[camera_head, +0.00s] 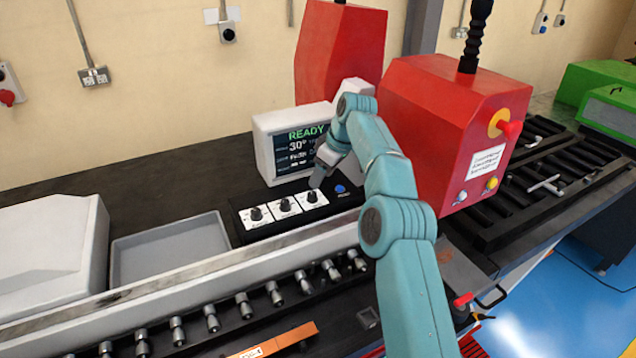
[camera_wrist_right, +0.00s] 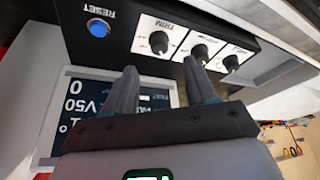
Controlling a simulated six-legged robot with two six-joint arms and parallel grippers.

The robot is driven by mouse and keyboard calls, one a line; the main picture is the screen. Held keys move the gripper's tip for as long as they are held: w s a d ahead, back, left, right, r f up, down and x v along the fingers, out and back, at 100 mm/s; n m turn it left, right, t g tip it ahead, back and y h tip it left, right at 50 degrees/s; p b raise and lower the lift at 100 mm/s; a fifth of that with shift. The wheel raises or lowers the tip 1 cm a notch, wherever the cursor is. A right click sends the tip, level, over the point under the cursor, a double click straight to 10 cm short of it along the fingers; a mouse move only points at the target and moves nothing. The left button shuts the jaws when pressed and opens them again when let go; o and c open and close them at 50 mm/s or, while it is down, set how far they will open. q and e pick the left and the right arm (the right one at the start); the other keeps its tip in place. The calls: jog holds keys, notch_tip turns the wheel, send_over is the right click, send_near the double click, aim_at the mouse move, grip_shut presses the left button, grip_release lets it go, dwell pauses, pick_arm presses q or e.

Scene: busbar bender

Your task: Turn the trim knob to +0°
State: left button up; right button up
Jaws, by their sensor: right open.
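The trim knob (camera_head: 311,196) is a small black knob on a white plate, the rightmost of three on the black control panel. In the right wrist view the trim knob (camera_wrist_right: 158,42) sits under the label TRIM, beside the blue RESET button (camera_wrist_right: 98,28). My right gripper (camera_head: 317,181) is just above that knob. In the wrist view my right gripper (camera_wrist_right: 160,68) is open, its two fingers apart and pointing at the panel, with nothing between them that I can make out. The display (camera_head: 296,140) reads READY and 30°; its smaller lines are unclear. My left gripper is not in view.
Two similar knobs (camera_head: 285,204) (camera_head: 256,213) lie to the left of the trim knob. The red bender head (camera_head: 440,125) stands close on the right. A grey tray (camera_head: 170,250) is at the left, and a row of metal pins runs along the front.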

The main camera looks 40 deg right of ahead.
jog(key=shift+r, duration=0.2)
jog(key=shift+s, duration=0.1)
jog(key=s+a+r+m+h+b, duration=0.2)
jog(key=s+r+m, duration=0.25)
jog(key=r, duration=0.35)
jog(key=b, duration=0.1)
send_near(313, 193)
jog(key=shift+m, duration=0.45)
jog(key=p+x, duration=0.1)
jog(key=x, duration=0.7)
jog(key=shift+w, duration=0.15)
jog(key=shift+a+f, duration=0.1)
jog(key=shift+f, duration=0.15)
